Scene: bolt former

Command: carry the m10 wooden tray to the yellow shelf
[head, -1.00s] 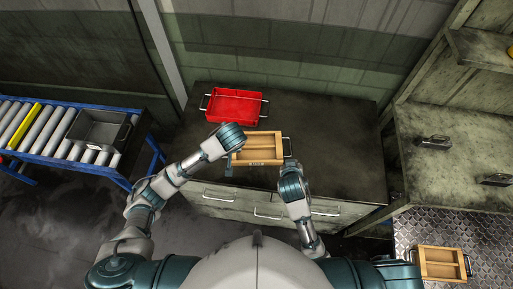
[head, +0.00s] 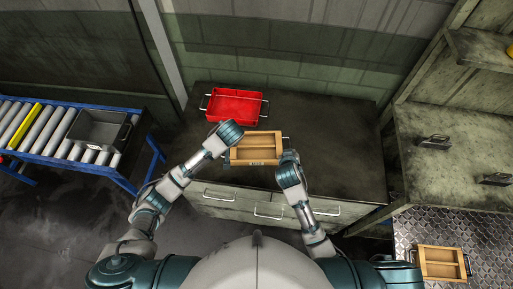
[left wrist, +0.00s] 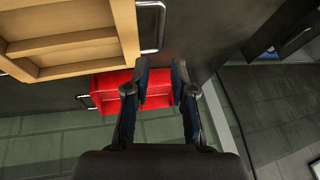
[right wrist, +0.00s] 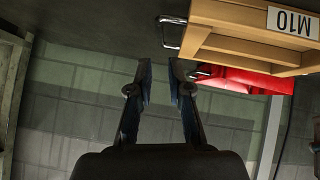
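The M10 wooden tray (head: 257,160) lies on the dark cabinet top, with a metal handle at each end. Its M10 label (right wrist: 292,22) reads upside down in the right wrist view. My left gripper (head: 236,133) is at the tray's left end; in the left wrist view its fingers (left wrist: 161,66) are apart and empty, below the handle (left wrist: 151,25) in the picture. My right gripper (head: 289,157) is at the right end; its fingers (right wrist: 159,66) are apart and empty, near the other handle (right wrist: 170,33). No shelf is clearly yellow; a worn shelf unit (head: 450,140) stands at the right.
A red tray (head: 236,117) sits just behind the wooden tray. Another wooden tray (head: 440,249) lies on a metal-plate surface at lower right. A roller conveyor (head: 45,138) with a grey bin (head: 98,130) is at left. The cabinet top's right part is clear.

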